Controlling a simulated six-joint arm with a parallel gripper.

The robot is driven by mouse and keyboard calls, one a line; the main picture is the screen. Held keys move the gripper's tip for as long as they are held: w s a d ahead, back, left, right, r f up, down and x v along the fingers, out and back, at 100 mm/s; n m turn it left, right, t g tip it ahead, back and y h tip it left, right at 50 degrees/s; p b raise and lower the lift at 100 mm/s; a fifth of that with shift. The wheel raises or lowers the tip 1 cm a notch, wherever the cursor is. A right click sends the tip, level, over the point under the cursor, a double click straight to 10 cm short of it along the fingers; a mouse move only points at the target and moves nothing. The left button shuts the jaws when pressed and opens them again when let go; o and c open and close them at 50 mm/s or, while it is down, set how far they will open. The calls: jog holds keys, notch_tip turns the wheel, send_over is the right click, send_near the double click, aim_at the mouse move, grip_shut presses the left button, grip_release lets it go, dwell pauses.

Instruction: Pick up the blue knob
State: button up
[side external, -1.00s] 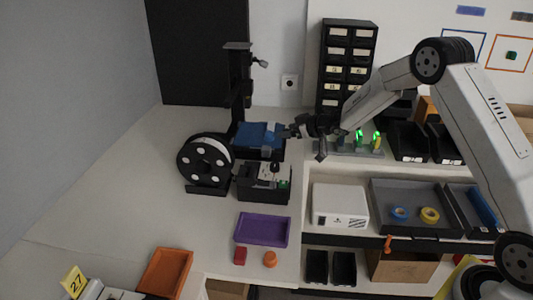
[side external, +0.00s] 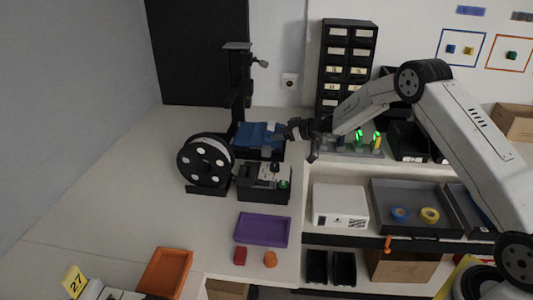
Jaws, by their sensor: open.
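I cannot make out for certain which thing is the blue knob. A small blue piece (side external: 451,49) shows inside the blue outline on the back wall, at the upper right, beside a yellow one (side external: 468,50). A blue plate (side external: 258,135) lies on the black printer (side external: 239,90), with a small greyish shape at its right that is too small to tell. My gripper (side external: 301,143) is open, just right of the blue plate, and looks empty. Whether it is above the plate's height cannot be told.
A black box with a green button (side external: 265,184) stands in front of the printer, beside a filament spool (side external: 206,162). A rack with green lights (side external: 360,145) is right of my gripper. A purple tray (side external: 263,230) is nearer. The left table area is clear.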

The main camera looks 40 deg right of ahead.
aim_at(269, 132)
jog(key=shift+w, duration=0.1)
jog(key=shift+x, duration=2.5)
grip_shut()
